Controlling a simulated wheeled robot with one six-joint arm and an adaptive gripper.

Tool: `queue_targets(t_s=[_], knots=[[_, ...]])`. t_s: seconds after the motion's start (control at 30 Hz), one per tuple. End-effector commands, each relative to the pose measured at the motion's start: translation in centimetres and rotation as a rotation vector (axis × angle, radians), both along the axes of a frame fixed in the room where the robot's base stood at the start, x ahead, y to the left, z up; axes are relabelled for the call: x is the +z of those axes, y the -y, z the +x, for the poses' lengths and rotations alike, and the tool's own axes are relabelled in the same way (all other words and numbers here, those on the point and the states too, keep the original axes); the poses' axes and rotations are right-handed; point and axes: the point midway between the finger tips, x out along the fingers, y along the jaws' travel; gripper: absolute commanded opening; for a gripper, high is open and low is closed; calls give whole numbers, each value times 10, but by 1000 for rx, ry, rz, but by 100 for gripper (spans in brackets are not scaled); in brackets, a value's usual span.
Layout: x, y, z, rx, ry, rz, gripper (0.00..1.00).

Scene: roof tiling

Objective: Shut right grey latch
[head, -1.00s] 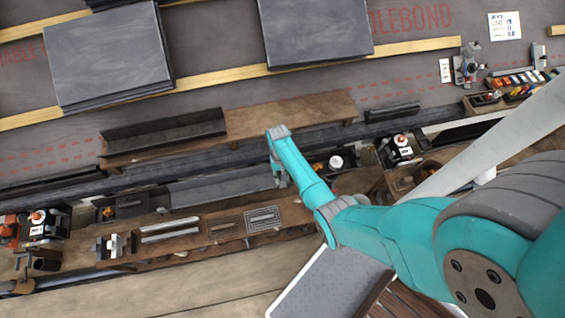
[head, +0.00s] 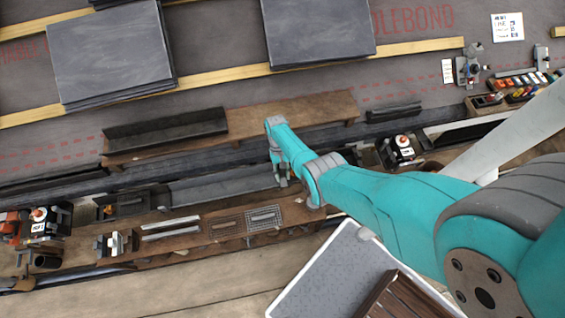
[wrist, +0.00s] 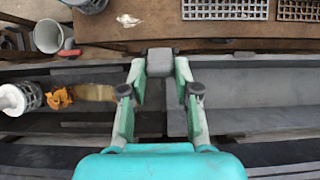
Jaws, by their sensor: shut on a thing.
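My gripper (wrist: 160,66) has its two fingertips pressed on a small dark grey block (wrist: 160,61) near the edge of a brown wooden bench (wrist: 215,32) in the wrist view. I cannot tell for certain whether this block is the right grey latch. In the head view my gripper (head: 283,178) is over the long grey channel (head: 225,188), just behind the bench. It is too small there to show what it holds. No other latch can be made out clearly.
A grey cup (wrist: 50,38) and a white-ended cylinder (wrist: 15,99) with an orange piece (wrist: 60,98) are at the left. Behind the channel is a shelf (head: 285,118) with a black trough (head: 165,136).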

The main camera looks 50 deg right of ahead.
Motion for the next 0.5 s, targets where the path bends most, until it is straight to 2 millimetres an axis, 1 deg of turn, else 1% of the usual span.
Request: queue_targets(t_s=[0.37, 0.4, 0.5], knots=[[-1, -1, -2, 0, -3, 2, 0], [-1, -1, -2, 0, -3, 2, 33], [-1, -1, -1, 0, -3, 2, 56]])
